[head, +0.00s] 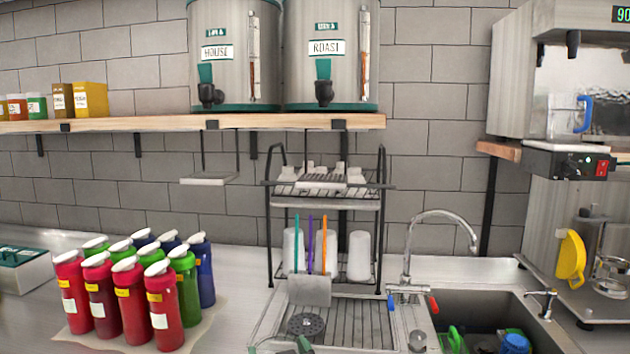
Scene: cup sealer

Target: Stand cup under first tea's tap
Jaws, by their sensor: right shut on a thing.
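Two steel tea dispensers stand on the wooden shelf. The left one, labelled HOUSE (232,65), has a black tap (208,95) at its lower front. The right one, labelled ROAST (340,65), has a black tap (324,92). A small pale hanging platform (208,180) sits below the shelf, under the HOUSE tap. White cup-like vessels (360,256) stand on the lower tier of the wire rack. I cannot make out either gripper or a held cup in the head view. No cup shows under the HOUSE tap.
The wooden shelf (130,125) overhangs the steel counter. Coloured bottles (133,300) crowd the left. The wire rack (270,228) stands behind a draining board (352,322) and a holder with coloured sticks (310,290). A sink (480,325) with a curved faucet (440,216) is at the right.

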